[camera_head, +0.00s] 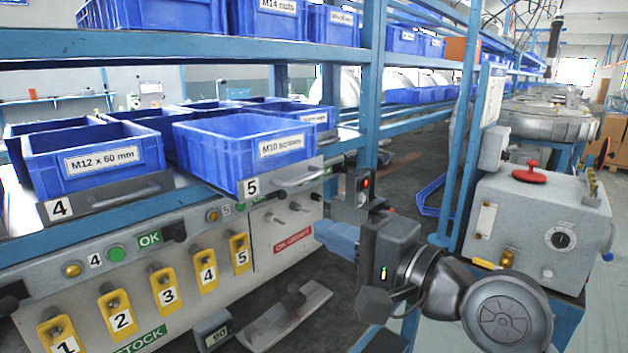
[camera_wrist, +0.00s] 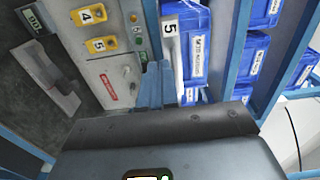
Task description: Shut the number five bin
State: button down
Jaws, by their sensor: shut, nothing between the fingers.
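The number five bin (camera_head: 215,150) is a blue open-topped bin with an "M10 screws" label. It sits on the blue rack shelf, and its front appears to stick out past the shelf edge. Its grey front plate carries a white "5" tag (camera_head: 251,187) and a bar handle (camera_head: 300,176). In the wrist view the "5" tag (camera_wrist: 171,29) is just beyond my fingers. My gripper (camera_head: 328,236) is shut and empty, its blue fingers below and right of the handle. It also shows in the wrist view (camera_wrist: 155,78). I see no clear contact with the bin.
The number four bin (camera_head: 95,160) stands to the left. Below is a panel with numbered yellow tags (camera_head: 207,272) and buttons. A blue rack post (camera_head: 372,85) and a small box with a red light (camera_head: 363,184) stand close to my gripper. A grey machine (camera_head: 540,225) is at the right.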

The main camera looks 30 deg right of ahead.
aim_at(258, 189)
jog(key=p+x, duration=0.1)
jog(key=x, duration=0.3)
jog(key=r+x, duration=0.1)
jog(key=x, duration=0.4)
jog(key=p+x, duration=0.1)
jog(key=x, duration=0.4)
jog(key=shift+d+r+p, duration=0.15)
jog(key=shift+d+p, duration=0.15)
jog(key=shift+d, duration=0.1)
jog(key=shift+w, duration=0.1)
jog(key=shift+w+a, duration=0.15)
jog(key=shift+w, duration=0.35)
jog(key=b+x, duration=0.1)
jog(key=x, duration=1.3)
jog(key=shift+a, duration=0.15)
jog(key=shift+w+r, duration=0.15)
jog(key=shift+r, duration=0.15)
jog(key=shift+a, duration=0.1)
